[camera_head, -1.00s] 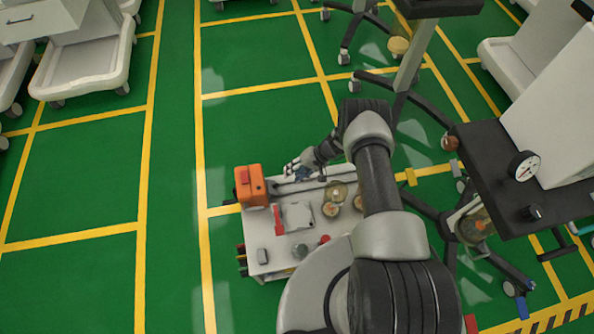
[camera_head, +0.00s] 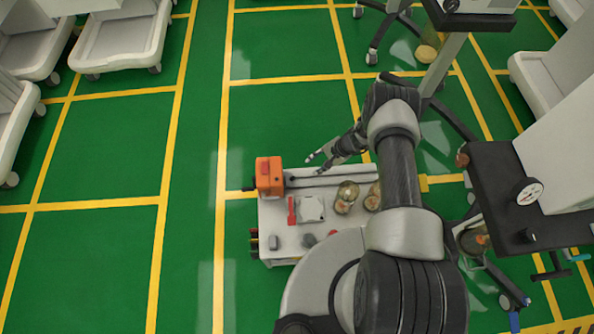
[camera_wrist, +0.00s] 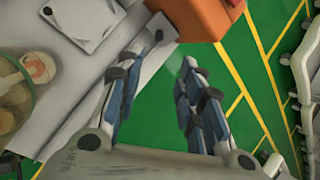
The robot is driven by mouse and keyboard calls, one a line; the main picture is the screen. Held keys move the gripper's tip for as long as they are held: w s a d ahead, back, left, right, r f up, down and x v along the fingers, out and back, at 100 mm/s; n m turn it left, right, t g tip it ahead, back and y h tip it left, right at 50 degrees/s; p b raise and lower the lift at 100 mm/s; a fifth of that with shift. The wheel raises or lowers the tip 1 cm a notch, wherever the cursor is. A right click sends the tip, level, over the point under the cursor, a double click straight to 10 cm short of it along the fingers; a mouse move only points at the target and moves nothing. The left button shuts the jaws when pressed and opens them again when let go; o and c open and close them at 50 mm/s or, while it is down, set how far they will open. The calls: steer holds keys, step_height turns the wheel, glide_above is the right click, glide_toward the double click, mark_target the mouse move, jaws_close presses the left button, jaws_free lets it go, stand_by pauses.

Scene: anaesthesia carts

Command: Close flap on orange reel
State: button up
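The orange reel (camera_head: 270,176) is a boxy orange block at the back left corner of a white cart top (camera_head: 290,240). In the wrist view the orange block (camera_wrist: 196,18) is at the top, beyond my fingertips. I cannot make out a separate flap on it. My gripper (camera_head: 313,167) is just right of the block, over the back edge of the cart. In the wrist view my gripper (camera_wrist: 162,62) has its two fingers apart with nothing between them. A gap shows between the fingertips and the block.
A dark rod (camera_head: 325,181) runs along the back of the cart top. A white square piece (camera_head: 311,209), a red piece (camera_head: 291,211) and glass jars (camera_head: 346,197) stand nearby. A larger machine (camera_head: 495,195) is at the right. Green floor is free at the left.

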mark_target(295, 177)
steer(key=shift+m, duration=0.3)
steer(key=b+x, duration=0.8)
steer(key=x, duration=0.9)
steer(key=shift+a+f, duration=0.1)
jaws_close()
